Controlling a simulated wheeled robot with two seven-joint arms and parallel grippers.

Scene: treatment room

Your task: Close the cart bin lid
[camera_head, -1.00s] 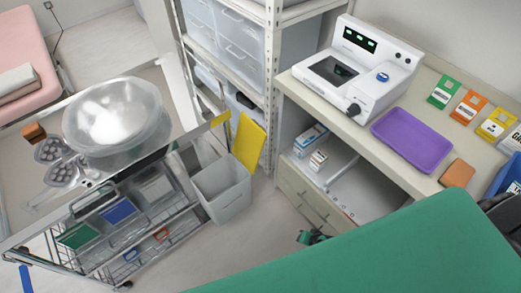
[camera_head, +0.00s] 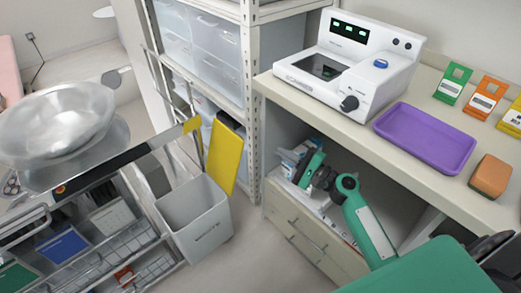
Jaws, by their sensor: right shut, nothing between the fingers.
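The grey cart bin (camera_head: 203,228) hangs at the right end of the metal cart (camera_head: 95,178). Its top is open and I see into it. A yellow panel (camera_head: 226,158), which looks like the lid, stands steeply tilted behind the bin's rim. My right gripper (camera_head: 309,172) is right of the bin and the panel, in front of the counter's open shelf. It is shut and empty, touching neither bin nor panel. My left gripper is not in view.
The counter (camera_head: 355,131) carries a white device (camera_head: 350,65), a purple tray (camera_head: 425,137) and an orange-brown block (camera_head: 490,176). A shelving rack (camera_head: 250,100) stands behind the bin. A metal bowl (camera_head: 55,125) sits on the cart. Floor between bin and drawers is clear.

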